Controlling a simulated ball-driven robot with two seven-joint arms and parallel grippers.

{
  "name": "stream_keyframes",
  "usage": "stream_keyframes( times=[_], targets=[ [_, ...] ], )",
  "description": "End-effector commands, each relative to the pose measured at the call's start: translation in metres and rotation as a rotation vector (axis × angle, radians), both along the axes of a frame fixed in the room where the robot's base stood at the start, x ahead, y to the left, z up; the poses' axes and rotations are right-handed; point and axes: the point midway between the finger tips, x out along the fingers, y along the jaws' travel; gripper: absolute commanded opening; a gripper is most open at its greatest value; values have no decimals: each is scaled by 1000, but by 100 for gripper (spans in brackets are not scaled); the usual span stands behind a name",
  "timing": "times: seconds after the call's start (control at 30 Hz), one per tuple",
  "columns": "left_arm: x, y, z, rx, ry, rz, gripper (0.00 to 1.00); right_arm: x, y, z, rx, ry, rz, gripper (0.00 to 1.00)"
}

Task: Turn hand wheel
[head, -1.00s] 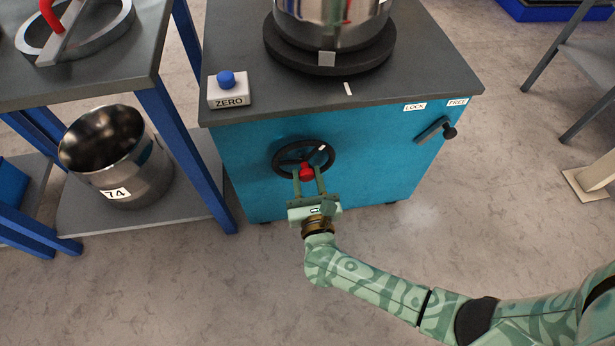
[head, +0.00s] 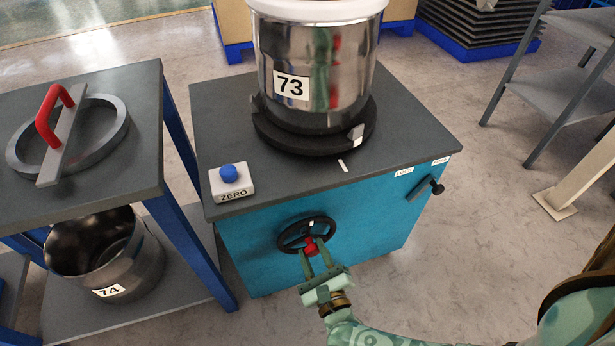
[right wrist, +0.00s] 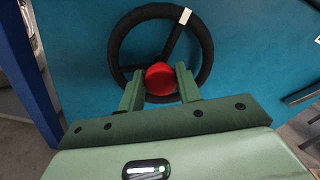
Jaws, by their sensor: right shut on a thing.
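The black hand wheel (head: 283,238) is on the blue front of a cabinet (head: 365,228). My right gripper (head: 313,250) is shut on the red knob. In the right wrist view the knob (right wrist: 160,78) sits between the two fingers, in front of the wheel (right wrist: 119,45). On the cabinet top, a shiny pot (head: 335,85) labelled 73 stands on a dark round turntable (head: 290,140) with a grey block at its edge. My left gripper is out of view.
A white ZERO box with a blue button (head: 229,174) sits on the cabinet's left corner. A lever (head: 428,190) is below the LOCK and FREE labels. At left, a table (head: 120,170) holds a red-handled ring; pot 74 (head: 135,265) stands below.

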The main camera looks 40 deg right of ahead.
Motion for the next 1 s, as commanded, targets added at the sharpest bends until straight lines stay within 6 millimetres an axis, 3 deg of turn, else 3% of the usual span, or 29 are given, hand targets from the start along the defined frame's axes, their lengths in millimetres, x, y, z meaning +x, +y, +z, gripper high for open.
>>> stream_keyframes(
  times=[0.67,0.7,0.77,1.0],
  targets=[
    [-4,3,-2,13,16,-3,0,-1,0,-2,-73,25,1,0],
    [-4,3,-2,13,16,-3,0,-1,0,-2,-73,25,1,40],
    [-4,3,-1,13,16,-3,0,-1,0,-2,-73,25,1,55],
    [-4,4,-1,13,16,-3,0,0,0,-1,-73,22,0,55]
  ],
)
